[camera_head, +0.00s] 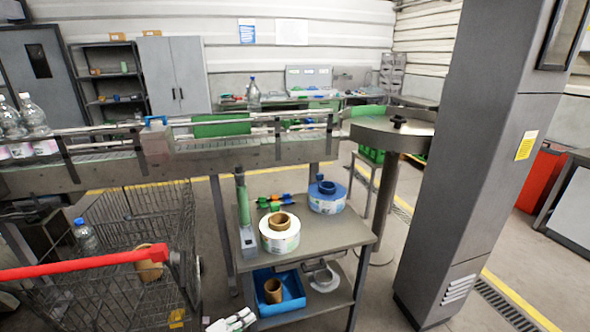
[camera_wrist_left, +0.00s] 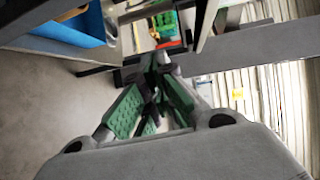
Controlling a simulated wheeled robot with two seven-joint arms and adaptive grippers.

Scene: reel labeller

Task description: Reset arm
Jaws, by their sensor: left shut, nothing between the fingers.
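My left gripper (camera_head: 235,320) shows at the bottom edge of the head view, low in front of the small metal table (camera_head: 345,240). In the left wrist view its green-padded fingers (camera_wrist_left: 157,70) come together with nothing between them. My right gripper is not in view. A white label reel (camera_head: 280,240) and a blue label reel (camera_head: 327,204) lie on the table top, apart from the gripper.
A blue bin (camera_head: 292,304) holding a brown core stands on the lower shelf close to my left gripper. A wire cart (camera_head: 125,215) with a red handle (camera_head: 85,263) stands at left. A conveyor (camera_head: 270,150) runs behind, and a grey column (camera_head: 470,160) stands at right.

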